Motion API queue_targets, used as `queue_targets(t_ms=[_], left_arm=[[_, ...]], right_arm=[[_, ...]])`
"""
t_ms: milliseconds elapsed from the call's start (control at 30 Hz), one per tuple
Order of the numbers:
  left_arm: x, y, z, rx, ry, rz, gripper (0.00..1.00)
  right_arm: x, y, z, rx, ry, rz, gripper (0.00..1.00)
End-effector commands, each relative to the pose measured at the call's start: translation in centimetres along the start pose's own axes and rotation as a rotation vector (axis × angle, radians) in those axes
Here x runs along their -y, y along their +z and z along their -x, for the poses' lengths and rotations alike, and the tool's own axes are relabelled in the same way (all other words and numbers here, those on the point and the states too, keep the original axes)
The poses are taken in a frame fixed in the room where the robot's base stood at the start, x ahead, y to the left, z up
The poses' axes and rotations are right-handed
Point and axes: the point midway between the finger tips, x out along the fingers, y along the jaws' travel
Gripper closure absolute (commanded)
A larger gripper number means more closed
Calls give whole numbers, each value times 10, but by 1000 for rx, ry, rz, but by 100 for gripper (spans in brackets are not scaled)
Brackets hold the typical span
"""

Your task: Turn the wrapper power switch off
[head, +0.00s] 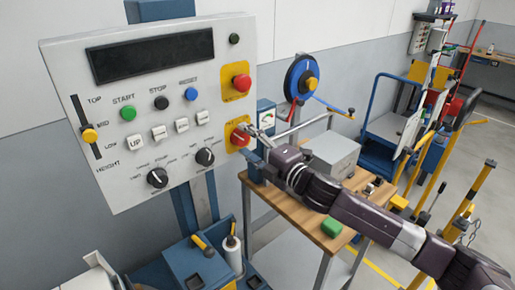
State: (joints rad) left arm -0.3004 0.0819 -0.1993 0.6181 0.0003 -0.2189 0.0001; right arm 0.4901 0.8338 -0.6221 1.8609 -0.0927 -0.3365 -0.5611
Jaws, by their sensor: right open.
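The wrapper control panel (150,183) is a pale box with a dark display, seen on the left in the head view. The power switch (238,137) appears to be the red rotary knob on a yellow plate at the panel's lower right. My right gripper (250,134) is open at this red knob, its fingertips close around or beside it; contact is hard to tell. The gripper hides part of the knob and plate, and the knob's exact angle is unclear. My left gripper is not in view.
A red emergency button (241,82) sits above the switch. Green start (128,113), black stop and blue reset buttons are on the panel. Carts and yellow rails are at right.

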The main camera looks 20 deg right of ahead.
Motion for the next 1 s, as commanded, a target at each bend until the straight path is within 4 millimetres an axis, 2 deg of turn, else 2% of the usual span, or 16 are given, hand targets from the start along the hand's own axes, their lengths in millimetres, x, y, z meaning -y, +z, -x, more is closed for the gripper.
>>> queue_targets(t_ms=[600, 800, 1000], left_arm=[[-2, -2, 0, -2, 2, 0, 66], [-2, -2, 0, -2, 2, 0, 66], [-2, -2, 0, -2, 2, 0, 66]], right_arm=[[1, -1, 89, -2, -4, 3, 48], [1, 0, 106, 0, -2, 0, 48], [0, 0, 114, -1, 0, 2, 48]])
